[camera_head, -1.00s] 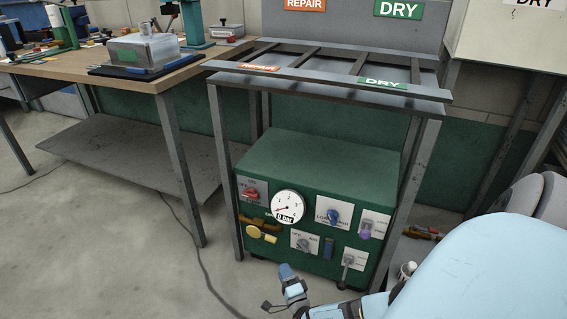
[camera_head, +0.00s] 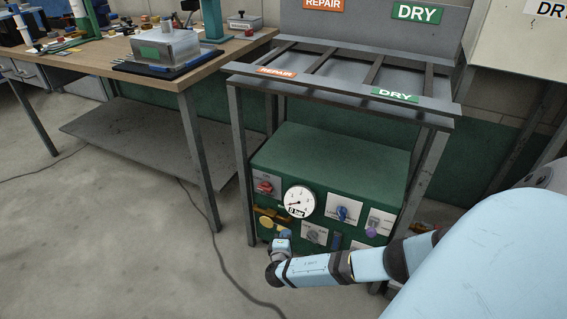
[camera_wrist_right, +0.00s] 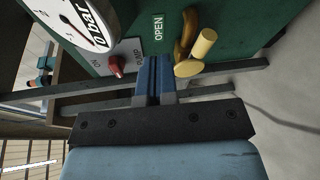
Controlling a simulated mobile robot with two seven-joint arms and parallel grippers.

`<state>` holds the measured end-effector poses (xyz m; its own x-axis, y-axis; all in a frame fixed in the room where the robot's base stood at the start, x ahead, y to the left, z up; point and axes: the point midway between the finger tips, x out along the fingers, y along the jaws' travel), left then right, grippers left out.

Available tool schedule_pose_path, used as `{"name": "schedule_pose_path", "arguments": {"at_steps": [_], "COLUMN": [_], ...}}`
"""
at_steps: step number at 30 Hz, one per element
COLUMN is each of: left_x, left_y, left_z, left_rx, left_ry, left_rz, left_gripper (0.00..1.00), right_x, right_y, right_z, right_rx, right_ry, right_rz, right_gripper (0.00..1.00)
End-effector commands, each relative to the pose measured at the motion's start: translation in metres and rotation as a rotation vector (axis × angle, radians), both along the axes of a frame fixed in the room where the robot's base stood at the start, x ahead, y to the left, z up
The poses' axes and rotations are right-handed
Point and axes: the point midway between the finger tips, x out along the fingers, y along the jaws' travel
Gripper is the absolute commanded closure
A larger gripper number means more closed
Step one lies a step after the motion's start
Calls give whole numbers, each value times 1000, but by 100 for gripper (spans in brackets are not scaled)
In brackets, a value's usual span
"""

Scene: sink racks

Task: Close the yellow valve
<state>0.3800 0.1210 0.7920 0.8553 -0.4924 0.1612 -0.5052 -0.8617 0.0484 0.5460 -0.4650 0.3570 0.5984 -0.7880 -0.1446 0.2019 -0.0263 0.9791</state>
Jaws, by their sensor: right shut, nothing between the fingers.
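The yellow valve (camera_head: 266,222) is on the lower left of the green machine's front panel, with a brown pipe piece behind it. In the right wrist view, its yellow handle (camera_wrist_right: 203,43) sticks out just right of the fingers, beside an OPEN label. My right gripper (camera_head: 281,246) is just below and right of the valve in the head view. Its blue fingers (camera_wrist_right: 154,78) are shut and empty in the wrist view. They appear beside the handle; I cannot tell whether they touch it. My left gripper is not in view.
The panel also bears a round pressure gauge (camera_head: 300,202), a red pump switch (camera_head: 264,187), a blue knob (camera_head: 342,213) and a purple knob (camera_head: 371,232). A metal rack frame (camera_head: 240,170) stands around the machine. A workbench (camera_head: 185,80) is at left, with open floor in front.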

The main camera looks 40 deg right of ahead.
Motion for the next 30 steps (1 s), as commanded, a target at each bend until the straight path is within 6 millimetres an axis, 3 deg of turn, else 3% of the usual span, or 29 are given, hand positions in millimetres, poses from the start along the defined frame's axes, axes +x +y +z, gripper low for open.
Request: {"name": "schedule_pose_path", "arguments": {"at_steps": [1, 9, 15, 23, 30], "left_x": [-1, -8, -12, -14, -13], "left_y": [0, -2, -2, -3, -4], "left_z": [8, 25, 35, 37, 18], "left_rx": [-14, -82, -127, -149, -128], "left_ry": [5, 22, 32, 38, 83], "left_rz": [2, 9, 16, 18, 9], "left_gripper": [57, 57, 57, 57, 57], "right_x": [2, 6, 5, 3, 14], "right_y": [3, 20, 37, 46, 24], "right_z": [11, 34, 47, 50, 32], "right_rx": [117, 731, 1050, 1193, 1195], "right_ry": [-104, -708, -1105, -1338, -1352], "right_rz": [-41, -361, -628, -799, -803], "right_gripper": [100, 100, 100, 100, 100]}}
